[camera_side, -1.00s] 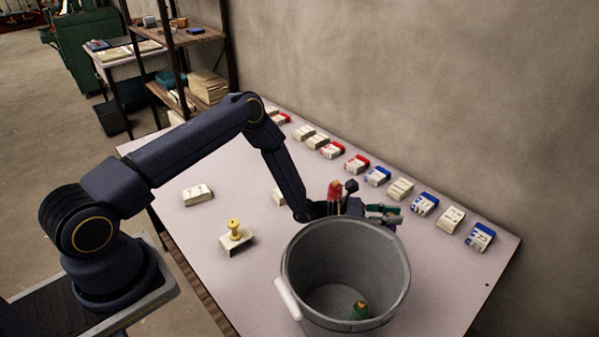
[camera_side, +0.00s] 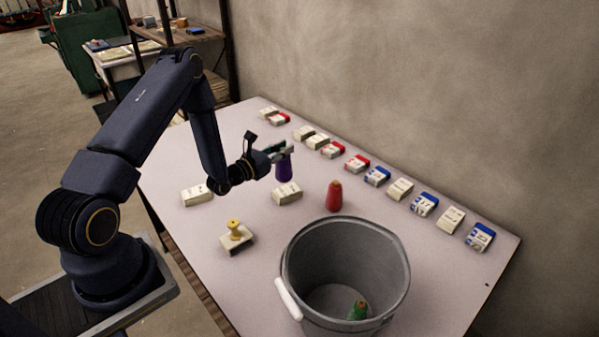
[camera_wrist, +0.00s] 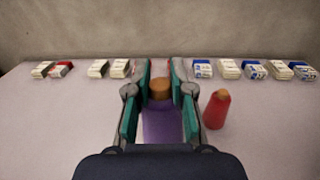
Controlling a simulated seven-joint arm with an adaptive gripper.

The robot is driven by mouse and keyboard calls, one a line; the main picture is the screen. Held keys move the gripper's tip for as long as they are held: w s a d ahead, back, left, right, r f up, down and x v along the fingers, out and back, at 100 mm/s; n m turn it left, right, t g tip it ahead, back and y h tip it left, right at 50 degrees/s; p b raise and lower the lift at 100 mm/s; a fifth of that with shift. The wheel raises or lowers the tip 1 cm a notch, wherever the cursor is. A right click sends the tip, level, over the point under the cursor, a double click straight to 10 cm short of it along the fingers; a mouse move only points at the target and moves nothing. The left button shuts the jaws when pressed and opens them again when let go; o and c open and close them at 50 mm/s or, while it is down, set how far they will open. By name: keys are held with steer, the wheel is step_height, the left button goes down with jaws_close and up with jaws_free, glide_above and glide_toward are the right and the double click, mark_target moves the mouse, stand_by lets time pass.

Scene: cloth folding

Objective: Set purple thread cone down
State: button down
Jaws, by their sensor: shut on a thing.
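The purple thread cone (camera_side: 284,168) is upright between the teal-padded fingers of my gripper (camera_side: 279,151), which is shut on its upper part. In the side view its base shows just above the top of a cream block (camera_side: 287,193); I cannot tell whether it touches. In the wrist view the purple cone (camera_wrist: 163,125) with its brown tip sits between the two fingers of my gripper (camera_wrist: 160,92). The cream block is hidden in the wrist view.
A red cone (camera_side: 334,196) stands to the right, also in the wrist view (camera_wrist: 216,110). A grey bucket (camera_side: 300,262) holds a green cone (camera_side: 358,309). A yellow cone (camera_side: 235,230) stands on a block at front left. Several small blocks line the wall side.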

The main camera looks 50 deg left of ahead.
steer(key=s+a+r+n+g+y, duration=0.2)
steer(key=s+a+n+g+y, duration=0.55)
steer(key=s+a, duration=1.55)
steer(key=w+a+f+t+y, duration=0.2)
steer(key=w+a+f+y, duration=0.2)
steer(key=w+a+f, duration=0.6)
steer(key=shift+a+f+n, duration=0.35)
steer(key=shift+a+f, duration=0.3)
steer(key=shift+f, duration=0.75)
steer(key=shift+s+f, duration=0.1)
steer(key=shift+f, duration=0.05)
steer(key=c, duration=1)
jaws_free()
